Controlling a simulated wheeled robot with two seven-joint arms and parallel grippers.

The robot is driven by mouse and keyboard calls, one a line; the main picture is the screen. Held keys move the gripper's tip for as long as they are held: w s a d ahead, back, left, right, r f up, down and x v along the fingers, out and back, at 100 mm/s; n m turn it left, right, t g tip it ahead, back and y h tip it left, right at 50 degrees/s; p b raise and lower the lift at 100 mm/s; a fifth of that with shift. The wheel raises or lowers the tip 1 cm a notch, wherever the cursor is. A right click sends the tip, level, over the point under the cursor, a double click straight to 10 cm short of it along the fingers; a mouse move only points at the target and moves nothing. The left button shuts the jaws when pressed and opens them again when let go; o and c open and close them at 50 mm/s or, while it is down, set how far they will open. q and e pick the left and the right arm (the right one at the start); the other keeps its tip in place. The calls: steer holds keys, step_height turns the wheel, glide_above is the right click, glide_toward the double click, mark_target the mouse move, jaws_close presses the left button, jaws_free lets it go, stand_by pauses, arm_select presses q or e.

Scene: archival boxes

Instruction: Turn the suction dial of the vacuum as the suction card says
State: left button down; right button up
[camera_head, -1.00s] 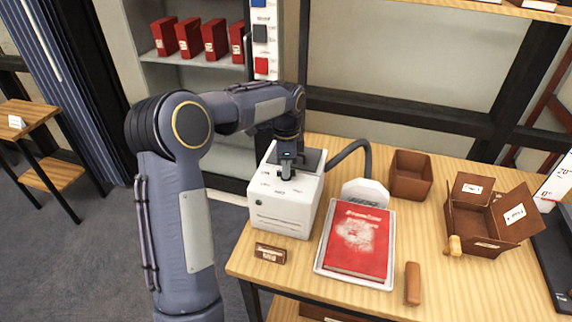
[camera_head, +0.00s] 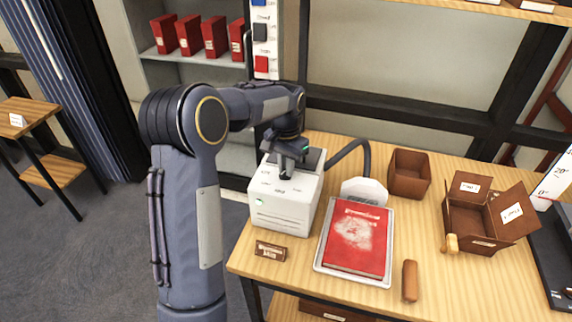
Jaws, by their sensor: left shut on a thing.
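The vacuum is a white box (camera_head: 284,208) on the left part of the wooden table, with a dark top panel, a dark hose and a small green light on its front. My left gripper (camera_head: 285,172) points down onto its top and is shut on the suction dial, which the fingers mostly hide. The suction card (camera_head: 270,251) appears to be the small brown plate on the table in front of the vacuum; its lettering is too small to read. My right gripper is not in view.
Right of the vacuum, a red book (camera_head: 357,240) with a pale dusty patch lies on a white tray (camera_head: 384,275). A pale hose head (camera_head: 364,191) is behind it.

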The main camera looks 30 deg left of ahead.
arm_select(q)
steer(key=shift+r+n, duration=0.1)
steer(key=shift+n, duration=1.6)
steer(key=c, duration=1.4)
jaws_free()
steer(key=shift+c, duration=0.2)
step_height(320, 180, up, 8)
steer(key=shift+f, duration=0.2)
